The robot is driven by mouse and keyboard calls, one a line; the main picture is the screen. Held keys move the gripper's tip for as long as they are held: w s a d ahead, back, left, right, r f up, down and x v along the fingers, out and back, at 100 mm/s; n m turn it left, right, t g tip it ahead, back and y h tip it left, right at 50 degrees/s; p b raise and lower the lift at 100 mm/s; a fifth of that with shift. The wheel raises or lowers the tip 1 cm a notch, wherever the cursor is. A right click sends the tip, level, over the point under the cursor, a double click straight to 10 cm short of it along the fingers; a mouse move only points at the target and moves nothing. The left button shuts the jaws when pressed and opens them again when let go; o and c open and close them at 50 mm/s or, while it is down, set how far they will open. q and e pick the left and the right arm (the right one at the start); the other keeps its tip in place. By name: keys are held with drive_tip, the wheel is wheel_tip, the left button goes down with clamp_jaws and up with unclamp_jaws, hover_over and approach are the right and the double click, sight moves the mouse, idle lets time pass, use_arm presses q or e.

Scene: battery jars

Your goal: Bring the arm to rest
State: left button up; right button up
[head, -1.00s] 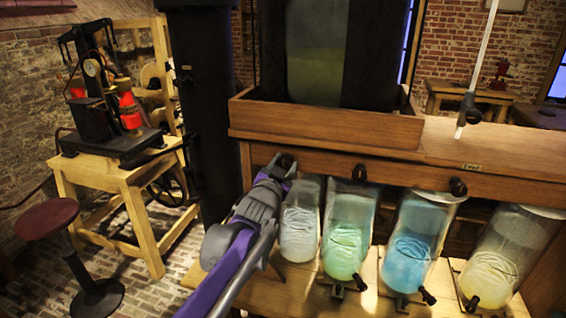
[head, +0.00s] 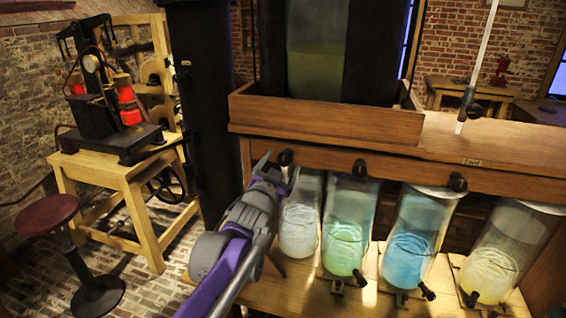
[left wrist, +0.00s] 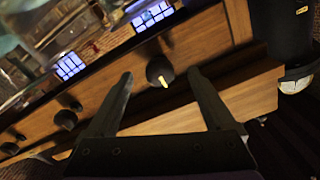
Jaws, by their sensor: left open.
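My left arm reaches in from the bottom of the head view, purple and grey. Its gripper (head: 277,164) is open and empty, just left of and in front of the leftmost black knob (head: 285,158) on the wooden front board. In the left wrist view the two dark fingers (left wrist: 160,92) stand wide apart, with a black knob (left wrist: 160,71) bearing a yellow mark showing beyond and between them. I cannot tell whether any finger touches it. My right gripper is not in view.
Several glass jars with white, green (head: 345,235), blue (head: 408,245) and yellow liquid stand on the lower shelf, close right of my arm. A wooden cabinet (head: 330,120) is above them. A red stool (head: 48,215) and a machine table (head: 125,175) are at left, with brick floor between.

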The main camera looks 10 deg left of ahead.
use_arm(q)
drive_tip(key=shift+s, duration=1)
drive_tip(key=s+f+n+g, duration=0.2)
drive_tip(key=s+f+g, duration=0.4)
drive_tip(key=s+f, duration=0.8)
drive_tip(key=s+f+n+g, duration=0.3)
drive_tip(key=s+f+g, duration=0.3)
drive_tip(key=s+f, duration=0.8)
drive_tip(key=s, duration=0.5)
drive_tip(key=shift+a+f+y, duration=0.2)
drive_tip(key=shift+f+y, duration=0.1)
